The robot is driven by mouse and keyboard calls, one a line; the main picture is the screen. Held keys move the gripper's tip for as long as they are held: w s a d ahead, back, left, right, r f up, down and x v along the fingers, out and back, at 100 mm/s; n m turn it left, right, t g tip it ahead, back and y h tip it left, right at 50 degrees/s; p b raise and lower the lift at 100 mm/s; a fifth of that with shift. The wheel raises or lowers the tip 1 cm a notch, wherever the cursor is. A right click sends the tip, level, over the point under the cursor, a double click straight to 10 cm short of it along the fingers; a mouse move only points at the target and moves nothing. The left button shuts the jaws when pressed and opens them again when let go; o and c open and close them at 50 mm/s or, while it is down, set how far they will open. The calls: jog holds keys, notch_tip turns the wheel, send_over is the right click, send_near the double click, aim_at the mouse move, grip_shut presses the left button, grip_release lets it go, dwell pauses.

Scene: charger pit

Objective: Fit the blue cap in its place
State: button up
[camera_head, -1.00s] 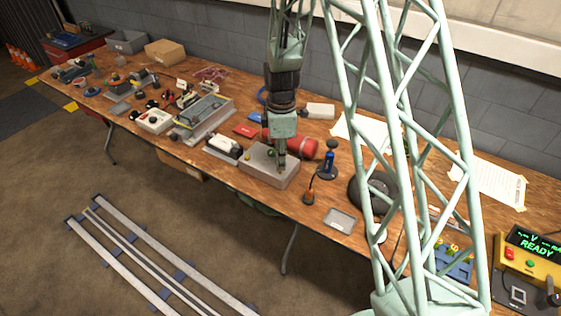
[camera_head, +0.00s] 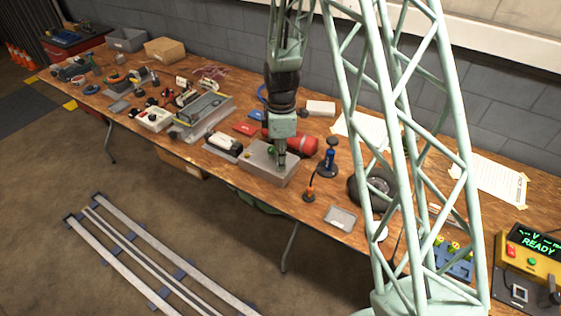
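My gripper (camera_head: 281,164) points straight down over the grey box (camera_head: 258,174) near the front edge of the bench. Its fingertips are at or just above the box's top, and contact cannot be told. The fingers look close together, and whether they hold anything is too small to see. A small green spot (camera_head: 272,153) shows on the box beside the fingers. I cannot pick out the blue cap for certain; it may be hidden by my gripper. A blue upright part on a dark round base (camera_head: 328,158) stands right of the box.
A red cylinder (camera_head: 303,143) lies close behind the gripper. A white-and-black device (camera_head: 223,146) sits just left. The bench's front edge is close.

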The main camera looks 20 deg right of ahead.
jog(key=shift+f+b, duration=0.3)
jog(key=shift+f, duration=0.2)
dwell(0.3)
jog(key=o, duration=0.7)
jog(key=shift+r, duration=0.1)
jog(key=shift+d+r, duration=0.1)
jog(key=shift+r, duration=5.8)
